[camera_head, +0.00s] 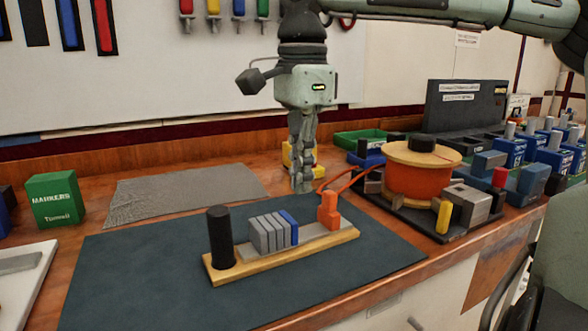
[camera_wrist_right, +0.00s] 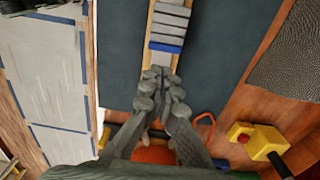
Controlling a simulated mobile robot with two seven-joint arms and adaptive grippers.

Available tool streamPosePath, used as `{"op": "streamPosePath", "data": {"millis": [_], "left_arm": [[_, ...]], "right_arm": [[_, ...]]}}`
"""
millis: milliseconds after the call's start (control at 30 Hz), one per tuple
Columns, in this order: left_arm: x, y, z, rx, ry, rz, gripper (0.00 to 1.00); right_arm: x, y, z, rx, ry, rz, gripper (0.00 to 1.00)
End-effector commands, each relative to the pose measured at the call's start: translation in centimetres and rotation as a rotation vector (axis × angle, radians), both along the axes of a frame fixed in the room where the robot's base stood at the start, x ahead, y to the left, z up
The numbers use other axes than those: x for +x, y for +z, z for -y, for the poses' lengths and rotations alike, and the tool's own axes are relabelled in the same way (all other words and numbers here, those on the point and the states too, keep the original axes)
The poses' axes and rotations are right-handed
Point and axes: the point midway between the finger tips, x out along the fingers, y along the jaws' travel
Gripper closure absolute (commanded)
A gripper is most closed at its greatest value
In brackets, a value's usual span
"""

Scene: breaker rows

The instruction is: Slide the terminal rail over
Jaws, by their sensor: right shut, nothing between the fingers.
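The terminal rail (camera_head: 318,241) is a grey strip on a yellow wooden base on the dark mat. Several grey terminal blocks (camera_head: 265,235) and a blue one (camera_head: 289,226) sit side by side on it. A black upright cylinder (camera_head: 221,237) stands at its left end and an orange block (camera_head: 329,210) at its right end. My right gripper (camera_head: 302,188) points down, shut and empty, above the rail near the orange block. In the right wrist view, its closed fingertips (camera_wrist_right: 163,78) appear just below the blue block (camera_wrist_right: 165,48). My left gripper is out of view.
The dark mat (camera_head: 130,280) has free room left of the rail. An orange spool (camera_head: 418,175) with an orange wire stands on a black tray to the right. A green markers box (camera_head: 54,200) is at the left, and a grey cloth (camera_head: 185,192) lies behind the mat.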

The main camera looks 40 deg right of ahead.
Motion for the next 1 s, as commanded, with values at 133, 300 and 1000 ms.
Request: {"op": "streamPosePath", "data": {"millis": [133, 300, 1000], "left_arm": [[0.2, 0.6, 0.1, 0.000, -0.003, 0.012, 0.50], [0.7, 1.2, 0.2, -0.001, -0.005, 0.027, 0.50], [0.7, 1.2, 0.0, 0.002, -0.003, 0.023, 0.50]], "right_arm": [[0.0, -3.1, 0.0, 0.003, 0.000, -0.003, 1.00], [0.0, -5.5, 0.0, 0.002, 0.000, -0.002, 1.00], [0.0, -6.8, 0.0, 0.000, -0.001, 0.001, 1.00]]}}
